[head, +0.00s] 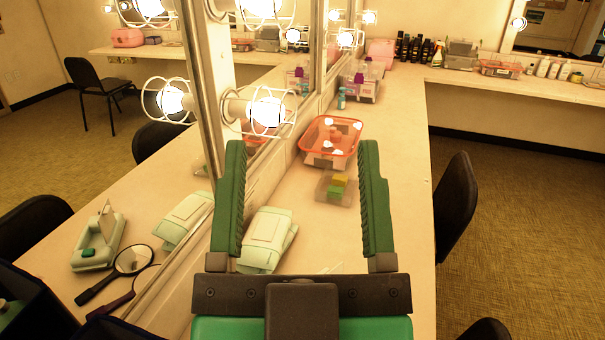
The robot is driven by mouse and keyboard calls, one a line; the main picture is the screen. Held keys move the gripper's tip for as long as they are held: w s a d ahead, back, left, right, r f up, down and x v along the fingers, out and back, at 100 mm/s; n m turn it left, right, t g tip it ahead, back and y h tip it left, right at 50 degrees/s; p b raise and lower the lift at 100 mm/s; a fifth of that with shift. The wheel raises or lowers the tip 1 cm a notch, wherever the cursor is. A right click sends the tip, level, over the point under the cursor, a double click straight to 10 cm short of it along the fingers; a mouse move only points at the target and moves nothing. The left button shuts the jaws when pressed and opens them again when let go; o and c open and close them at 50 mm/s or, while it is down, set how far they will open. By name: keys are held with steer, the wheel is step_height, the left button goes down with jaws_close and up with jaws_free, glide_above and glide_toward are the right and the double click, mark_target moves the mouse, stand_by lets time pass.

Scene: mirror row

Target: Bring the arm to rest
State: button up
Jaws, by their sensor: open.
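My gripper (306,200) reaches forward over the counter in the head view. Its two green ridged fingers stand wide apart on a dark crossbar. Nothing is held between them. Below and beyond the fingers are the counter and its items. The fingers and crossbar hide parts of the counter and part of a pale green packet (268,236). I cannot tell the exact height of the gripper above the counter.
An orange-rimmed container (331,124) and a small clear tray (325,191) with yellow and green blocks stand ahead. A mirror (155,215) with caged bulbs (267,111) runs along the left. Black chairs (455,205) stand at right. Open floor (530,220) lies right of the counter (410,165).

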step_height(320, 180, up, 26)
steer(key=p, duration=2.6)
steer(key=shift+r, duration=0.15)
steer(key=shift+a, duration=0.1)
steer(key=shift+c, duration=0.2)
